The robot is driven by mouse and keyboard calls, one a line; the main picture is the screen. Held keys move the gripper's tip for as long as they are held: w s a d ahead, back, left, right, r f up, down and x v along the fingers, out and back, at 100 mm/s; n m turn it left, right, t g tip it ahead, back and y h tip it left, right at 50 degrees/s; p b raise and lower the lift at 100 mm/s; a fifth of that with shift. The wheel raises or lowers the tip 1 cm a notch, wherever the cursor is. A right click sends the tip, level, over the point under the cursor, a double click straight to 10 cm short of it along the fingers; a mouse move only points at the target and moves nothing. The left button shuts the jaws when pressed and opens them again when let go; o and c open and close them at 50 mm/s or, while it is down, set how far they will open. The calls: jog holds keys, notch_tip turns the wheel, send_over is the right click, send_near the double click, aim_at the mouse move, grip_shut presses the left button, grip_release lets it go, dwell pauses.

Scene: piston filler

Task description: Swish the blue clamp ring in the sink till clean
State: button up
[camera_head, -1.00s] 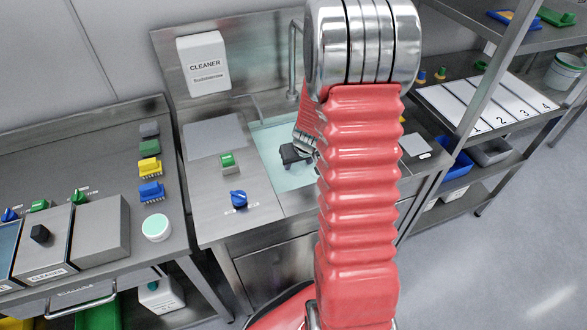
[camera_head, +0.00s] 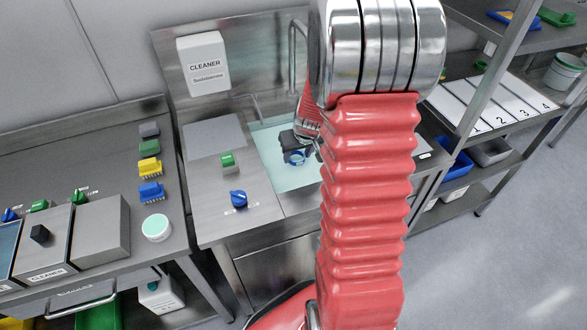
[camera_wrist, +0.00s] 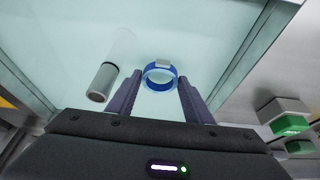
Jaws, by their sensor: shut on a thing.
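The blue clamp ring (camera_wrist: 160,77) is between the two fingertips of my gripper (camera_wrist: 160,90) in the wrist view, with a small grey latch at its top. My gripper is shut on it. In the head view the ring (camera_head: 297,157) shows blue just below my dark gripper (camera_head: 293,145), over the sink (camera_head: 277,178) with its pale, watery basin. I cannot tell whether the ring is under the water. Any dirt on it is too small to make out.
A grey-ended clear cylinder (camera_wrist: 103,82) is left of the ring in the wrist view. A tap (camera_head: 292,55) rises behind the sink. A green-topped block (camera_head: 228,162) and a blue knob (camera_head: 239,198) are on the counter left of the basin.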

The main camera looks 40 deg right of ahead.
jog(key=shift+r, duration=2.55)
jog(key=shift+r, duration=0.1)
notch_tip(320, 180, up, 4)
jog(key=shift+f, duration=0.1)
dwell(0.5)
jog(key=shift+s+a, duration=0.1)
jog(key=shift+a, duration=0.05)
